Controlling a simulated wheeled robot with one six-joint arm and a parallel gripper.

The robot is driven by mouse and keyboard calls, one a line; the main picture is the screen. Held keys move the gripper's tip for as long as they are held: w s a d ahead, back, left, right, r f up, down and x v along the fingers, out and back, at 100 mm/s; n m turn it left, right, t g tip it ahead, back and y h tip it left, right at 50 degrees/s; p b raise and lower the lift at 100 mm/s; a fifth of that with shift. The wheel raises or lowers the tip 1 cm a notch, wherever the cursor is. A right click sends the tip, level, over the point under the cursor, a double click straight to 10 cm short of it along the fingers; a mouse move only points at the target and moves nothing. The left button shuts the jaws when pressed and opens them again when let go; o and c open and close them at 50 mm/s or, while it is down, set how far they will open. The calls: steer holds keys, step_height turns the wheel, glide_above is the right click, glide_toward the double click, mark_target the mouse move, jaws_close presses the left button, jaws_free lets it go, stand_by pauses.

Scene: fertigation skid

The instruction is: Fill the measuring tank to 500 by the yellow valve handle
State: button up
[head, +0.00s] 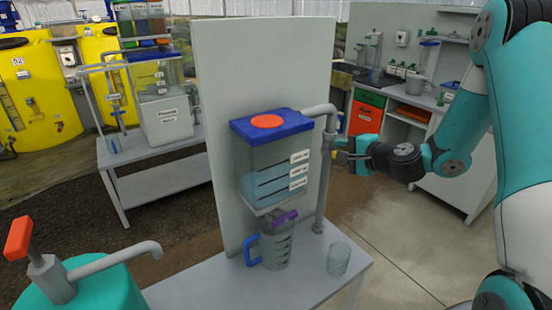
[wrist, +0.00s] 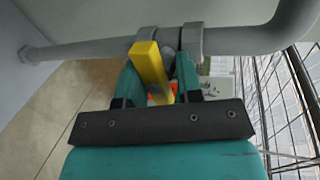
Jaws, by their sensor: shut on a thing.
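The measuring tank (head: 262,178) is a clear box with a blue lid and an orange cap, mounted on an upright grey panel. It bears black level lines and several white labels, too small to read. My gripper (head: 343,157) is at this pipe, right of the tank. In the wrist view my gripper (wrist: 160,80) is shut on the yellow valve handle (wrist: 150,70), which stands slightly tilted between the fingers, against the pipe fitting.
A purple handle (head: 284,217) is under the tank, above a clear jug (head: 274,246) with a blue handle. An empty-looking glass (head: 339,258) stands to the right on the grey table (head: 220,285). A teal container with an orange-handled pump (head: 60,272) is at front left.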

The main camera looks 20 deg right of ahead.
steer(key=o, duration=0.7)
steer(key=shift+s+f, duration=0.15)
steer(key=shift+f, duration=0.3)
steer(key=shift+o, duration=0.2)
steer(key=shift+r, duration=0.15)
steer(key=s+d+b, duration=0.1)
steer(key=s+b, duration=0.3)
steer(key=s, duration=0.2)
steer(key=shift+s+d+r, duration=0.15)
steer(key=shift+s+d, duration=0.15)
steer(key=shift+d, duration=0.1)
